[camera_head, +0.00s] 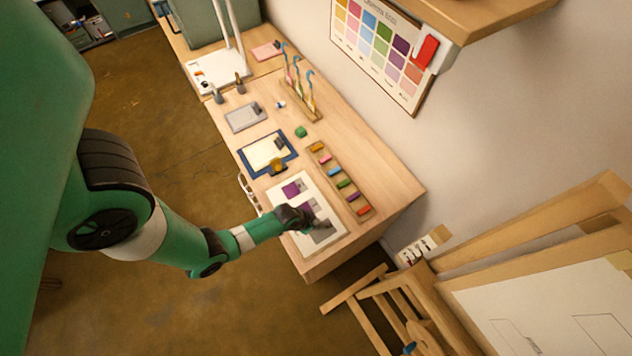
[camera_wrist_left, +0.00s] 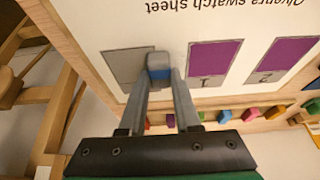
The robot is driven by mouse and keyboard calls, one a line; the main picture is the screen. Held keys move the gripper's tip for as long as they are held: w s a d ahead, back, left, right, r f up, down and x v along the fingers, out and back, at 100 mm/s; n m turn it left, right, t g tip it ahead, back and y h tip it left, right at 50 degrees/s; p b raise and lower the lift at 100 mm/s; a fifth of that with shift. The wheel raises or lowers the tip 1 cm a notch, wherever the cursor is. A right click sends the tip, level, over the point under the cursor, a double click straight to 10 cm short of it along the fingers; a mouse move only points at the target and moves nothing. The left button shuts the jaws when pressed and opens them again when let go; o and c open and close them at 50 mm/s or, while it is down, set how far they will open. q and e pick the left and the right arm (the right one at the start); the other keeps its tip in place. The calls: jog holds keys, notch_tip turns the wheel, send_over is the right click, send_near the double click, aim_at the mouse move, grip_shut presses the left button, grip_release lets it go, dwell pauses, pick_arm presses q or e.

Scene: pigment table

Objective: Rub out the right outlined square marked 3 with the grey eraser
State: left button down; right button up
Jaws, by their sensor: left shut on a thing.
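The white swatch sheet (camera_head: 336,234) lies at the front end of the table, and its printed title shows upside down in the left wrist view (camera_wrist_left: 200,22). It bears two purple squares, one in the middle (camera_wrist_left: 214,58) and one at the right (camera_wrist_left: 284,57) of that view. A third outlined square, grey inside (camera_wrist_left: 122,66), is at the left there; its number is not readable. My left gripper (camera_wrist_left: 160,82) is shut on the grey eraser (camera_wrist_left: 158,58), which has a blue band. The eraser is over the grey square's right edge; contact cannot be told. My right gripper is out of view.
A wooden tray (camera_head: 338,178) of coloured sticks runs beside the sheet. A blue-edged clipboard (camera_head: 250,169) and a green lump (camera_head: 301,132) lie farther back. A wooden easel (camera_head: 400,300) stands off the table's front end.

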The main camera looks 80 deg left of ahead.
pick_arm(q)
jog(key=shift+r, duration=0.1)
notch_tip(320, 180, up, 7)
jog(key=p, duration=0.7)
